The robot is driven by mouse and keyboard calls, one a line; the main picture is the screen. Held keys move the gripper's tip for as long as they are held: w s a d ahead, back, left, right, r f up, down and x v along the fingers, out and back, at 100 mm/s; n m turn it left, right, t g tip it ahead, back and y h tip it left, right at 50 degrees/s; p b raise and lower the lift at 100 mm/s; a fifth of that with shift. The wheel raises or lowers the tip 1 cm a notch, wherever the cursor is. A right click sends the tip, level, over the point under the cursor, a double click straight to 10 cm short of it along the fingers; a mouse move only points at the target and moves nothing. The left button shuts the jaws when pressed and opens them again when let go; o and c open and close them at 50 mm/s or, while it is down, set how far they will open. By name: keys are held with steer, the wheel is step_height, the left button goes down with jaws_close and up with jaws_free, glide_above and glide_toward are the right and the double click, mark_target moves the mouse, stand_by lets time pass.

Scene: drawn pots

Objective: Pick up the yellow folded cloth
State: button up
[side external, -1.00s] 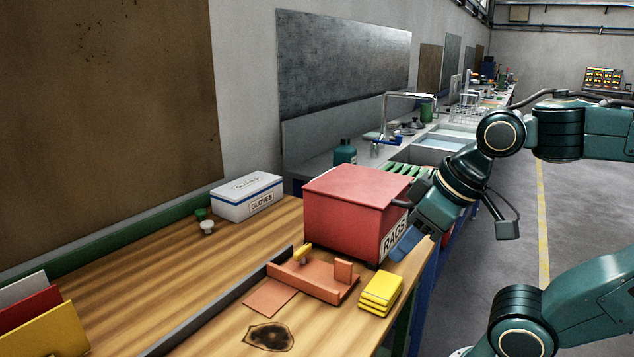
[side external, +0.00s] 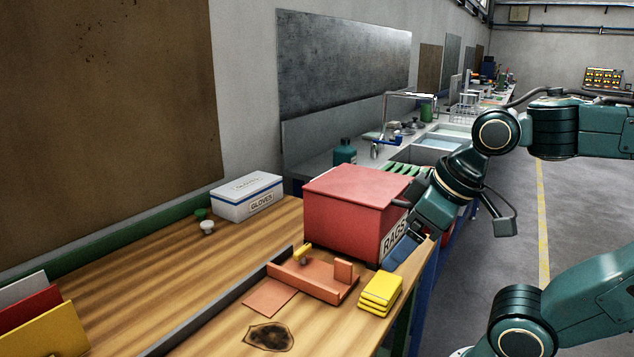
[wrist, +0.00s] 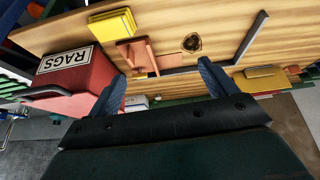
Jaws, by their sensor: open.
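The yellow folded cloth (side external: 380,291) lies as a small stack near the front right edge of the wooden bench, beside the orange holder. It also shows in the wrist view (wrist: 112,24) near the top, left of centre. My gripper (wrist: 161,70) is open and empty in the wrist view, its two blue fingers well apart and clear of the cloth.
The red RAGS box (side external: 355,205) stands behind the cloth, close to my gripper. An orange holder (side external: 313,280) and a flat orange piece (side external: 271,297) lie left of the cloth. A dark stain (side external: 268,337) marks the bench. A gloves box (side external: 247,198) stands further back.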

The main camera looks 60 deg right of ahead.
steer(key=w+d+n+g, duration=0.1)
steer(key=w+d+n, duration=0.1)
steer(key=n, duration=0.1)
steer(key=n+g, duration=0.4)
steer(key=n, duration=1)
glide_above(382, 286)
step_height(382, 286, down, 7)
steer(key=shift+f, duration=0.25)
steer(key=shift+f, duration=4.15)
steer(key=shift+f, duration=2.6)
steer(key=shift+c, duration=0.3)
steer(key=c, duration=1)
